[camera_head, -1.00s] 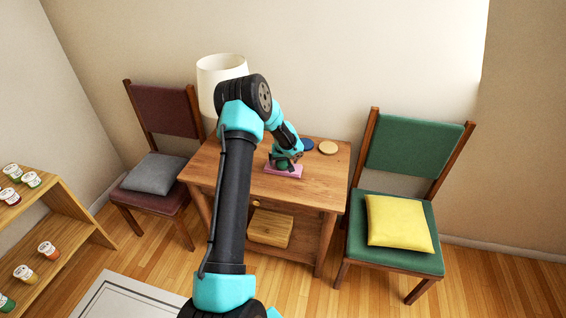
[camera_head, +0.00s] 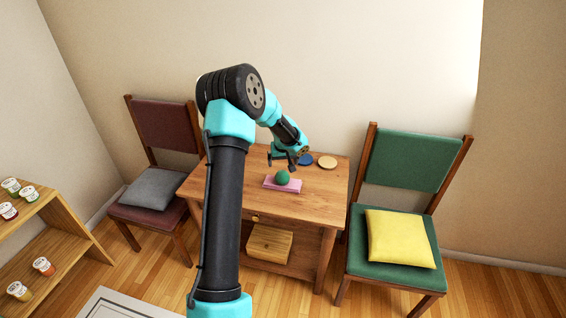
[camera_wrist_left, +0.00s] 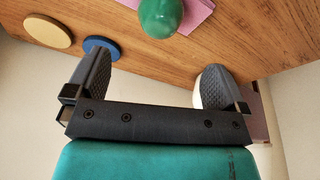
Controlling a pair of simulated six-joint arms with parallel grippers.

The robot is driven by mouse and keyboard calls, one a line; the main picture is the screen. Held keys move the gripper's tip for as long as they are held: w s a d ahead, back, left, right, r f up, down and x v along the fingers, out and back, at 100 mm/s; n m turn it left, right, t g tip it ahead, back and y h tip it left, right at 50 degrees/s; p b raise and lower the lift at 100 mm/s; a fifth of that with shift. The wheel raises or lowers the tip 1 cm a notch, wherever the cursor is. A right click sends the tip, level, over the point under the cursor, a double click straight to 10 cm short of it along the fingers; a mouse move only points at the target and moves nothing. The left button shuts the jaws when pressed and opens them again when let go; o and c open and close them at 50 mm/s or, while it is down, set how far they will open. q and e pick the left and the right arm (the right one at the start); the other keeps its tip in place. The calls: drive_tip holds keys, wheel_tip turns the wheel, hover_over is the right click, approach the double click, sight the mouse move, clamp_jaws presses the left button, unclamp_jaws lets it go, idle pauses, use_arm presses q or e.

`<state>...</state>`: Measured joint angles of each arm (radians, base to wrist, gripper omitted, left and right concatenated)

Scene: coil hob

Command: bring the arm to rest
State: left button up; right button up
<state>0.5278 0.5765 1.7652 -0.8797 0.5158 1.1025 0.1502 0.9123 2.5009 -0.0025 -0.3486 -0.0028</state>
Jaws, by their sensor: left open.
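My left gripper (camera_head: 283,158) is above the wooden side table (camera_head: 318,205), behind and above a green ball (camera_head: 282,177) that rests on a pink block (camera_head: 270,185). In the left wrist view the gripper's fingers (camera_wrist_left: 155,88) are wide apart with nothing between them. The green ball (camera_wrist_left: 160,16) and the pink block (camera_wrist_left: 195,12) lie beyond the fingertips, clear of them. My right gripper is not in view.
A blue disc (camera_head: 306,160) and a tan disc (camera_head: 327,162) lie on the table's back. A brown chair (camera_head: 165,125) with a grey cushion stands left, a green chair (camera_head: 410,160) with a yellow cushion (camera_head: 400,238) right. A shelf (camera_head: 60,225) holds several jars.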

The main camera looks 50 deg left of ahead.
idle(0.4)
use_arm(q)
drive_tip(key=d+f+h, duration=0.1)
drive_tip(key=d+f, duration=0.1)
drive_tip(key=d, duration=0.1)
drive_tip(key=s+d+f, duration=0.1)
drive_tip(key=d+f, duration=0.2)
drive_tip(key=d, duration=0.1)
drive_tip(key=d+f+m+h, duration=0.1)
drive_tip(key=d+f, duration=0.1)
drive_tip(key=d, duration=0.2)
drive_tip(key=shift+s+d+f+h, duration=0.2)
drive_tip(key=shift+d+h, duration=0.05)
drive_tip(key=shift+h, duration=0.05)
drive_tip(key=s+d+f+m+h, duration=0.1)
drive_tip(key=s+d+f, duration=0.25)
drive_tip(key=d, duration=0.45)
drive_tip(key=s+d+f+m+h, duration=0.1)
drive_tip(key=s+d+f+h, duration=0.1)
drive_tip(key=d+f, duration=0.35)
drive_tip(key=s+d+f+m, duration=0.1)
drive_tip(key=s+d+m, duration=0.2)
drive_tip(key=s+d, duration=0.4)
drive_tip(key=s+d+f+m+g, duration=0.1)
drive_tip(key=s+d+f+m, duration=0.1)
drive_tip(key=s+d, duration=0.5)
drive_tip(key=d+m, duration=0.1)
drive_tip(key=d, duration=0.1)
drive_tip(key=shift+d+h, duration=0.3)
